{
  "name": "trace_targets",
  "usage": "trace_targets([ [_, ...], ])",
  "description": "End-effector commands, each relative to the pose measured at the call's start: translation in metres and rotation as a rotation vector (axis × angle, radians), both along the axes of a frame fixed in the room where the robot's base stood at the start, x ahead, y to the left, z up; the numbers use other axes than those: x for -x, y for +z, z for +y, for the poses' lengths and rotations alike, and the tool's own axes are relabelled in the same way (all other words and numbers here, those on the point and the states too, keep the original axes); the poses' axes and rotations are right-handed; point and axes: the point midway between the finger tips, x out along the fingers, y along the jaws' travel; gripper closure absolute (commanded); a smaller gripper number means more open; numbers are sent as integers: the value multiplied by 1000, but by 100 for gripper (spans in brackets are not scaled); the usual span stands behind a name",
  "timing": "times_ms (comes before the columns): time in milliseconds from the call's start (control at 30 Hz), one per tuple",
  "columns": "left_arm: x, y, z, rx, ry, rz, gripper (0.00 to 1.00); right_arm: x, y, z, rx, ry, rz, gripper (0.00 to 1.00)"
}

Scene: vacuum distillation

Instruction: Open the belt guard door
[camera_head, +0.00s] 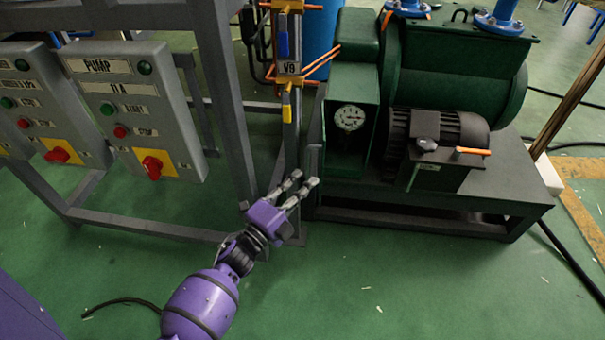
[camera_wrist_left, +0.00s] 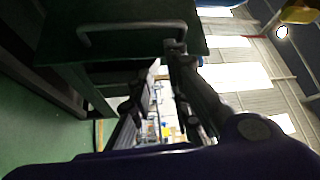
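The green belt guard (camera_head: 350,85) stands at the left end of the green pump, with a round gauge near its front. Its left side is mostly turned away from the head camera. In the left wrist view a dark green panel (camera_wrist_left: 110,12), which looks like the guard door, carries a grey bar handle (camera_wrist_left: 130,28). My left gripper (camera_head: 304,179) is low in front of the guard's lower left edge. Its two fingers are apart with nothing visible between them. In the wrist view the fingers (camera_wrist_left: 168,66) are close to the panel, below and right of the handle; contact cannot be told.
A grey frame (camera_head: 228,110) with pump control boxes (camera_head: 135,100) stands left of my arm. A post with yellow and blue valve handles (camera_head: 285,70) rises behind the gripper. The pump's base frame (camera_head: 430,200) extends right.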

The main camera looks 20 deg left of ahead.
Motion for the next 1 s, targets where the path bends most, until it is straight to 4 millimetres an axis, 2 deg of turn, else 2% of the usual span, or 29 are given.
trace_targets([
  [33, -9, 1, -11, 142, 51, 6, 83, 1, -9, 0, -1, 0, 6, 60],
  [167, -23, 5, -16, 565, 172, 57, 83, 2, -19, 0, -1, 1, 13, 60],
  [300, -23, -6, -8, 993, 272, 111, 83, 3, -24, 1, -1, 1, 17, 60],
  [400, -19, -12, 3, 1181, 308, 129, 83, 3, -24, 0, 0, 2, 17, 60],
  [533, -19, -17, 9, 1312, 316, 145, 83, 3, -23, 0, 0, 2, 16, 60],
  [667, -24, -18, 10, 1358, 311, 148, 83, 4, -25, 0, -1, 1, 19, 60],
  [1000, -74, -19, 21, 1356, 311, 148, 83, 8, -41, 0, -1, 1, 33, 60],
])
